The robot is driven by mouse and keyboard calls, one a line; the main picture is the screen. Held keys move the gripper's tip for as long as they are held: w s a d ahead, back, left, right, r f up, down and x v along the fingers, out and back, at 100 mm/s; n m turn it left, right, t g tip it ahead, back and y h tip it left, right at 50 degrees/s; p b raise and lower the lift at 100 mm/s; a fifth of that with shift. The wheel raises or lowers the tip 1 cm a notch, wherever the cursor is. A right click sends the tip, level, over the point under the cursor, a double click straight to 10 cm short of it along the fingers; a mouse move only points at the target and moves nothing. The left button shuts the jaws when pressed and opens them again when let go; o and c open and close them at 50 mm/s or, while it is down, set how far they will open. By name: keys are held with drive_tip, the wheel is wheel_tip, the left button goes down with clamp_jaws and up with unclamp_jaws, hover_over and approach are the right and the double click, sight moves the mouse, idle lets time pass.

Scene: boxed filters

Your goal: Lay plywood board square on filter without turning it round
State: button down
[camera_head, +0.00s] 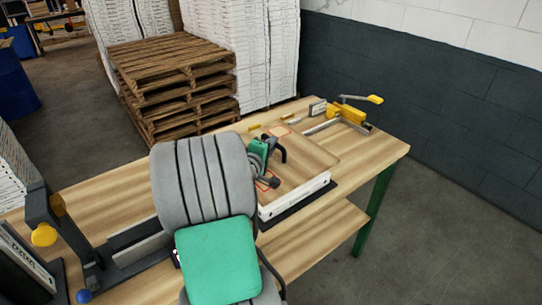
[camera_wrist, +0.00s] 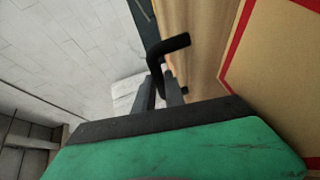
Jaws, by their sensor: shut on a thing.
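The plywood board (camera_head: 308,158) is a flat tan panel with red-outlined marks, seen flat over the white-sided filter (camera_head: 300,197) in the head view. Its edges look roughly in line with the filter's, but I cannot tell whether it touches all round. In the wrist view my dark gripper fingers (camera_wrist: 166,85) show beside a tan face with red lines (camera_wrist: 275,85), seen at a steep angle.
The filter sits on a dark base on the wooden workbench (camera_head: 385,150). A yellow-handled clamp (camera_head: 348,112) stands behind it at right. A grey and yellow fixture (camera_head: 60,225) stands at left. Stacked pallets (camera_head: 180,85) and a dark wall (camera_head: 430,95) lie beyond.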

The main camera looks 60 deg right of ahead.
sight(271, 158)
drive_tip(key=d+f, duration=0.1)
drive_tip(key=w+d+f, duration=0.1)
drive_tip(key=d+f, duration=0.1)
drive_tip(key=f, duration=0.1)
drive_tip(key=shift+w+d+f, duration=0.1)
drive_tip(key=shift+w+d, duration=0.05)
drive_tip(key=shift+w, duration=0.1)
wheel_tip(271, 158, down, 3)
drive_tip(key=shift+w+d+f+p, duration=0.1)
drive_tip(key=shift+d+p, duration=0.05)
drive_tip(key=shift+p, duration=0.55)
drive_tip(key=shift+f, duration=0.25)
drive_tip(key=c, duration=1.4)
unclamp_jaws()
